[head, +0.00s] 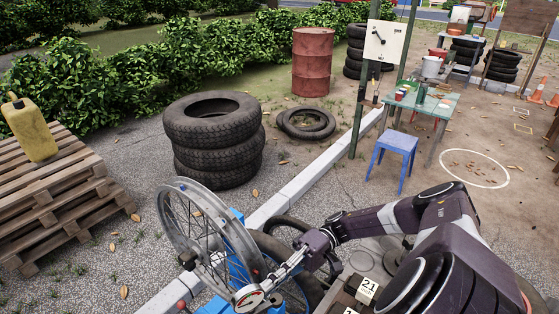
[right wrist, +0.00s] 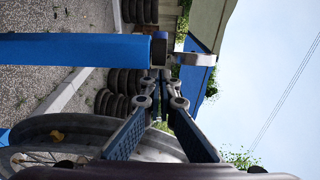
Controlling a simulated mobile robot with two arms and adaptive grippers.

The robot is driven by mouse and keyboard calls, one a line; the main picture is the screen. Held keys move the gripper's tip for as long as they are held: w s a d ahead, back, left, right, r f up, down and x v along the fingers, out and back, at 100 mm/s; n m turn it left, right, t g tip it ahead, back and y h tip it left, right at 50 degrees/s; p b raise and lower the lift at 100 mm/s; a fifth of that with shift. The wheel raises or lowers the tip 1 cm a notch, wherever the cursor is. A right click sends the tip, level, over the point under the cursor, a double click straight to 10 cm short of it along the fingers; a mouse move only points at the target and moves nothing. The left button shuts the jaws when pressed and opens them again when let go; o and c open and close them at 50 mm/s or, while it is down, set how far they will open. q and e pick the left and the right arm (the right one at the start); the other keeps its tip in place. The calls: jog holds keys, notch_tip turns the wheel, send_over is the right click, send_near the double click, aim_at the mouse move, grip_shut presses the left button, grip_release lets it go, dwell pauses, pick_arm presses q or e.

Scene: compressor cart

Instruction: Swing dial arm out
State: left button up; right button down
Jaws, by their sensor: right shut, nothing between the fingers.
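A spoked wheel rim (head: 192,225) stands upright and tilted in a blue stand (head: 238,268) at the bottom of the head view. A small round dial (head: 248,297) with a white face and red marking sits low beside the rim. My right gripper (head: 272,284) reaches in from the right, its tips close to the dial; I cannot tell whether they touch it. In the right wrist view the fingers of my right gripper (right wrist: 160,82) are shut with nothing between them. A blue bar (right wrist: 80,48) and a grey metal piece (right wrist: 192,59) lie near the tips. My left gripper is not in view.
A tyred wheel (head: 283,262) is just behind the stand. Stacked tyres (head: 216,145) stand behind it, with a pallet stack (head: 60,205) at left. A blue stool (head: 394,152) and green table (head: 430,102) are at right.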

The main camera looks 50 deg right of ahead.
jog(key=shift+s+d, duration=0.2)
jog(key=shift+d, duration=1.8)
